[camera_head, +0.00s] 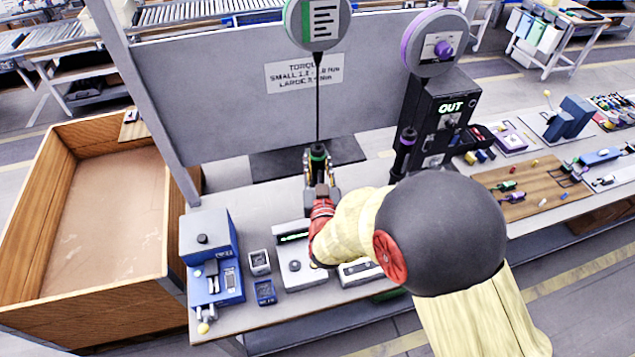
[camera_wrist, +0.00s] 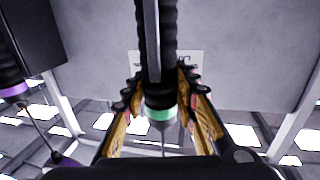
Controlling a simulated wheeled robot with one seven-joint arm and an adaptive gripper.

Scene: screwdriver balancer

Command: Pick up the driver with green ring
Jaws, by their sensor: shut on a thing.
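The driver with the green ring (camera_head: 318,154) hangs upright on a cable from the round green-rimmed balancer (camera_head: 318,22). My gripper (camera_head: 320,172) is around this driver, below the balancer. In the wrist view the green-ringed driver (camera_wrist: 160,105) stands between the two fingers of my gripper (camera_wrist: 161,118), which are shut on it. Its lower part is partly hidden by the gripper in the head view. A second driver with a purple ring (camera_head: 408,140) hangs to the right under a purple-rimmed balancer (camera_head: 434,42). It also shows at the left of the wrist view (camera_wrist: 14,88).
A black cabinet reading OUT (camera_head: 445,112) stands right of the purple driver. A blue device (camera_head: 210,250) and small boxes stand at the bench's left front. A grey panel (camera_head: 235,100) with a torque sign rises behind. A wooden crate (camera_head: 35,200) is left of the bench.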

